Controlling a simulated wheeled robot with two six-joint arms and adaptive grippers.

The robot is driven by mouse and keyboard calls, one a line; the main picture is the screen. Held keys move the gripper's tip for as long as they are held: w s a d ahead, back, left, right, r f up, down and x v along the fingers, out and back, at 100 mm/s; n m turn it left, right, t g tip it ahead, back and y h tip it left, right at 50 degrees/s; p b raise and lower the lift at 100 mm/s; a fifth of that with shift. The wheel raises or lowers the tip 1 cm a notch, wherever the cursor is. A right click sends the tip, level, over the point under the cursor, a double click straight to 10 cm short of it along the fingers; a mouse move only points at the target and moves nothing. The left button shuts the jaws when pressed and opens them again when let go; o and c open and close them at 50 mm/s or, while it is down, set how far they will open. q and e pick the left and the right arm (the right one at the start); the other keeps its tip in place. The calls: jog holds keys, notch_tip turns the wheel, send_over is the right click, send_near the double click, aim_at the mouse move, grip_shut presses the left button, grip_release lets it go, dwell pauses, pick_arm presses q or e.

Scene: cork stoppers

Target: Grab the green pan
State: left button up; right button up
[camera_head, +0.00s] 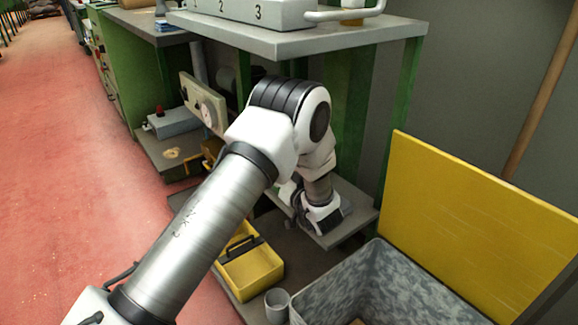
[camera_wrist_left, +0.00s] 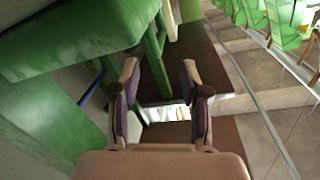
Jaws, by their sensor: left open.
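I cannot make out a green pan for certain in either view. My left arm comes in from the lower left in the head view and bends down under the grey upper shelf. Its wrist end is over the lower shelf (camera_head: 352,222), and the fingers are hidden there. In the left wrist view, my left gripper (camera_wrist_left: 160,72) is open, with its two fingers apart and nothing seen between them. A large green slab-like thing (camera_wrist_left: 70,42) is at the upper left of that view, beyond the fingers; I cannot tell what it is. My right gripper is not in view.
The upper shelf (camera_head: 300,42) holds a grey numbered box (camera_head: 240,10). A yellow tray (camera_head: 252,272) and a grey cup (camera_head: 277,300) are low down beside a grey bin (camera_head: 350,275). A yellow board (camera_head: 470,215) stands at the right. The red floor (camera_head: 60,150) is clear at left.

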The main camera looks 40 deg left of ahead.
pick_arm(q)
jog(key=b+x, duration=0.2)
jog(key=x, duration=0.1)
jog(key=b+x, duration=0.2)
jog(key=x, duration=0.1)
jog(key=b+x, duration=0.1)
jog(key=x, duration=0.3)
jog(key=shift+s+f+b, duration=0.15)
jog(key=shift+f+b, duration=0.1)
jog(key=shift+b, duration=0.15)
jog(key=shift+a+r, duration=0.15)
jog(key=shift+a, duration=0.05)
jog(key=shift+r, duration=0.1)
grip_shut()
